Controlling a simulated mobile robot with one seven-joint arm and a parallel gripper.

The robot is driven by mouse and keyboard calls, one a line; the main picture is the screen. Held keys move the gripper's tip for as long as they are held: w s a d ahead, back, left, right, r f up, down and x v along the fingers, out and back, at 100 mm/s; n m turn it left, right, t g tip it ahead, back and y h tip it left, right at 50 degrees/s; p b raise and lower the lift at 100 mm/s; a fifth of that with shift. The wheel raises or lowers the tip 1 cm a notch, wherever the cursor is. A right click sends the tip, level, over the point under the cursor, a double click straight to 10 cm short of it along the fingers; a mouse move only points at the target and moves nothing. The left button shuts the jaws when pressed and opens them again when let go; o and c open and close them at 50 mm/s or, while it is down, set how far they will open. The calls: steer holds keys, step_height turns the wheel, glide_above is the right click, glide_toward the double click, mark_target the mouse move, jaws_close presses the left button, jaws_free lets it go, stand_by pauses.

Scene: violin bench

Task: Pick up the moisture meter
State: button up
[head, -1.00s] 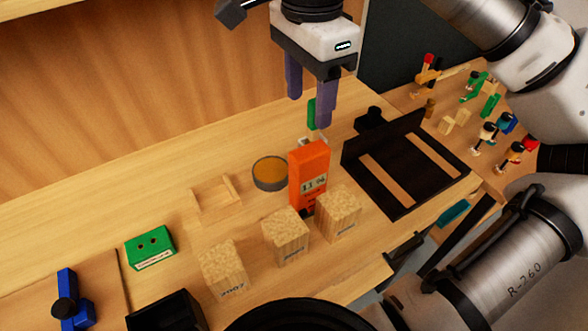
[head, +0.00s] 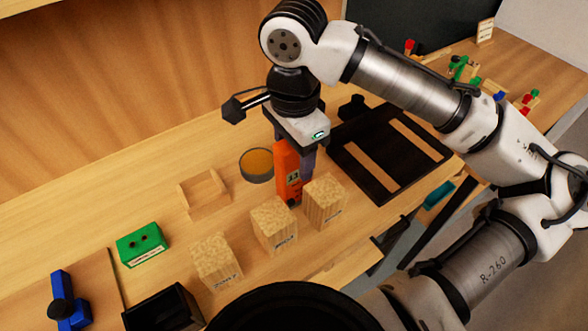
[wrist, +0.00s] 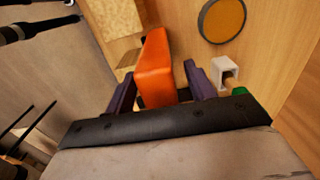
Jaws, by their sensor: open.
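The moisture meter (head: 286,171) is an upright orange block with a display, standing on the bench behind the wooden blocks. In the wrist view its orange top (wrist: 157,68) lies between the two purple fingers. My gripper (head: 298,155) is over the meter from above, with a finger beside its right side in the head view. In the wrist view my gripper (wrist: 158,90) is open, with a finger on either side of the meter; a gap shows on the right, and I cannot tell whether the left finger touches. The meter's lower part is partly hidden by the blocks.
Wooden blocks (head: 274,228) stand close in front of the meter. A round tin (head: 257,164) and a shallow wooden tray (head: 204,194) lie to the left. A green box (head: 141,245) is further left.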

steer(key=shift+f, duration=0.1)
steer(key=shift+c, duration=0.3)
jaws_close()
